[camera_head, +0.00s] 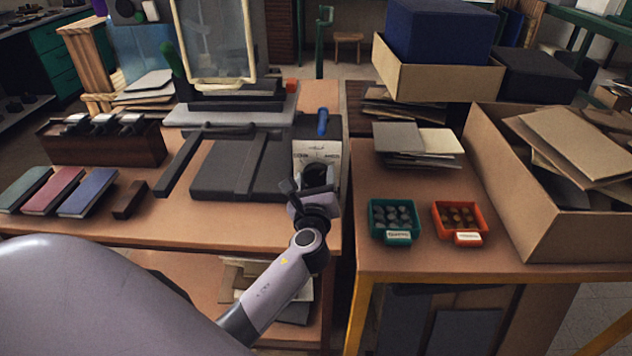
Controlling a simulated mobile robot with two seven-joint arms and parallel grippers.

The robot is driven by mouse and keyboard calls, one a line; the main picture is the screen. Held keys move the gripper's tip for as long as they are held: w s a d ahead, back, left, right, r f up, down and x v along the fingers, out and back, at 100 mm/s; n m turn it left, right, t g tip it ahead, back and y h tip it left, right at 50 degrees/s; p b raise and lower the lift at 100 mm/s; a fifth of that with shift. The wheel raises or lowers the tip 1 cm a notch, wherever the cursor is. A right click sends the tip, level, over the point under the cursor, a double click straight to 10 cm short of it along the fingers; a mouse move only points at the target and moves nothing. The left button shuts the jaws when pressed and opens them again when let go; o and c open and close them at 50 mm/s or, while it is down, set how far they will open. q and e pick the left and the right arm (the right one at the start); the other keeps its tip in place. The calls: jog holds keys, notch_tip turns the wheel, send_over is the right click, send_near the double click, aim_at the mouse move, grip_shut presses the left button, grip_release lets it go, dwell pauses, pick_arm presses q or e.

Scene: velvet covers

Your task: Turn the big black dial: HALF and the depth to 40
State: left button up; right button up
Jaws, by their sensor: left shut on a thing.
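The control box (303,152) stands at the right end of the left bench, with a pale face and small dark lettering. The big black dial (316,172) is on that face, partly hidden behind my left gripper (308,187). My left arm reaches up from the lower left, and its gripper is shut on the dial. The dial's pointer position and a depth setting cannot be read from here. A blue handle (323,122) stands up on top of the box. My right gripper is not in view.
A dark flat press plate (240,165) lies left of the box. Coloured books (52,190) and a dark wooden rack (100,140) are further left. A green tray (394,236), a red tray (462,238) and a cardboard box (500,190) sit on the right table, across a narrow gap.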

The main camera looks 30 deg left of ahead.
pick_arm(q)
jog(key=n+b, duration=0.1)
jog(key=n, duration=0.1)
jog(key=shift+f+n, duration=0.15)
jog(key=shift+n, duration=0.25)
jog(key=shift+n+b, duration=0.95)
jog(key=shift+n, duration=1.35)
jog(key=o, duration=1.1)
jog(key=shift+c, duration=0.2)
jog(key=shift+s, duration=0.15)
jog(key=shift+v, duration=3.5)
